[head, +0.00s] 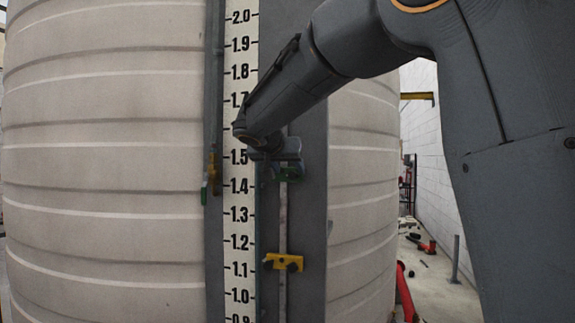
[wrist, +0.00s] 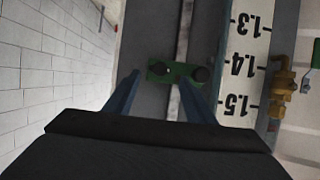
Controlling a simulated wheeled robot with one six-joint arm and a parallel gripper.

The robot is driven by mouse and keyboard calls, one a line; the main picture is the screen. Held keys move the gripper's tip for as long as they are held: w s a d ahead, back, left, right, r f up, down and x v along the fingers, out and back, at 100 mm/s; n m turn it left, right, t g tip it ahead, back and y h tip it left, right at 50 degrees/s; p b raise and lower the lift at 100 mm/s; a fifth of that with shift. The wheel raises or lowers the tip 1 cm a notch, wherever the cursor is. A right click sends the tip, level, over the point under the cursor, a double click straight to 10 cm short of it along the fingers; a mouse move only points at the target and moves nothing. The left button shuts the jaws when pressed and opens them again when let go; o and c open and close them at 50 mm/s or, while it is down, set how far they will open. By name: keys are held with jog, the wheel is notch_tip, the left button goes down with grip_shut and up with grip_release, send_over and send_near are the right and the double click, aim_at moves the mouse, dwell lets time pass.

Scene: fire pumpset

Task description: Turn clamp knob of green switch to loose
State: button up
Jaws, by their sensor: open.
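The green switch (head: 291,174) sits on the vertical rail beside the tank's level scale, near the 1.4 to 1.5 marks. My arm and gripper partly hide it in the head view. In the wrist view the green switch (wrist: 178,72) shows two dark round knobs, one at each end; I cannot tell which one is the clamp knob. My gripper (wrist: 159,77) is open and empty, with its blue-grey fingers on either side of the left knob (wrist: 159,68) in the picture. I cannot tell whether they touch it. My gripper (head: 280,160) covers the rail there.
A yellow switch (head: 283,262) sits lower on the same rail. The white scale (head: 240,215) runs alongside. A brass valve (head: 212,172) with a green handle is left of the scale. The ribbed tank (head: 105,170) fills the left; red items (head: 425,246) lie on the floor right.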

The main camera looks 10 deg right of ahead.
aim_at(293, 175)
jog(key=shift+p+x, duration=0.4)
jog(key=shift+x, duration=0.75)
jog(key=c, duration=1)
jog(key=shift+c, duration=0.2)
